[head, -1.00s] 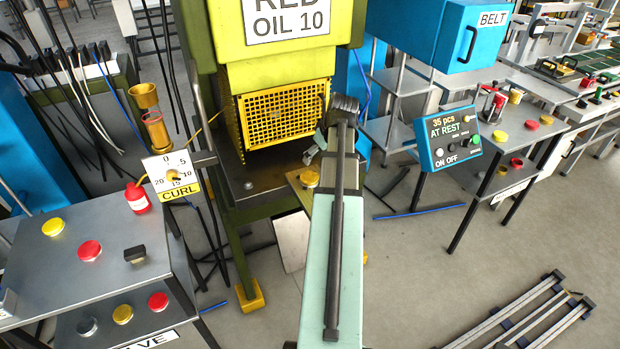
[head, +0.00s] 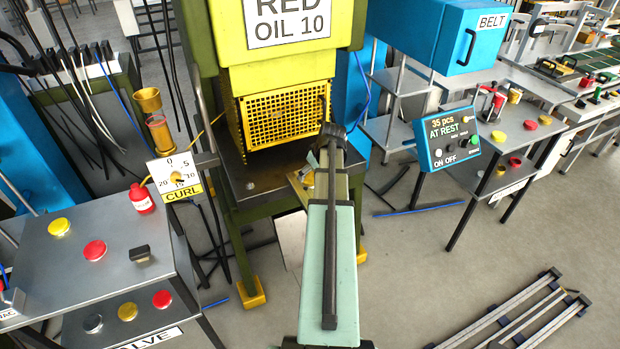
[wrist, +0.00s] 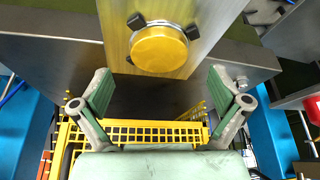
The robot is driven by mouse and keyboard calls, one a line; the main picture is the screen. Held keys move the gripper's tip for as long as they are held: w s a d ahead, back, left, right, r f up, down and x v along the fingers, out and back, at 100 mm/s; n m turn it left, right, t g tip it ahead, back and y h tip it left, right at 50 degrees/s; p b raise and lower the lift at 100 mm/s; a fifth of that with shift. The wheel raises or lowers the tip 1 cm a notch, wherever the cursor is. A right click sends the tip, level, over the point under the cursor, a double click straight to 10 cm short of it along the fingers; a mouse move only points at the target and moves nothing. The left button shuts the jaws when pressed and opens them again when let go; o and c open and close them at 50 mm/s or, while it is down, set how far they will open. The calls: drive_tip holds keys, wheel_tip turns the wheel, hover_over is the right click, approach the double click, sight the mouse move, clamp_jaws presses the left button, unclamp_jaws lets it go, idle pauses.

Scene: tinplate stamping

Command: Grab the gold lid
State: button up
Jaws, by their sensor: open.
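A round gold lid (wrist: 158,50) lies on a brassy plate (wrist: 117,22) in the wrist view, with small dark clips at its edge. It also shows in the head view (head: 308,178), small and partly hidden by my arm, on the plate at the front of the press. My gripper (wrist: 158,76) is open, one green-padded finger on each side of the picture. The lid is between and beyond the fingertips, with clear space on both sides and nothing held. In the head view my arm hides most of the gripper.
The yellow press guard (head: 285,115) stands behind the plate. A grey table (head: 130,235) at left bears yellow and red lids and a red bottle (head: 141,199). A blue control box (head: 449,138) is at right. Rails (head: 510,310) lie on the floor at lower right.

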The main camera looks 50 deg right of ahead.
sight(310, 177)
drive_tip(key=shift+p+x, duration=0.4)
drive_tip(key=shift+x, duration=1.15)
drive_tip(key=c, duration=0.9)
drive_tip(key=shift+r, duration=0.15)
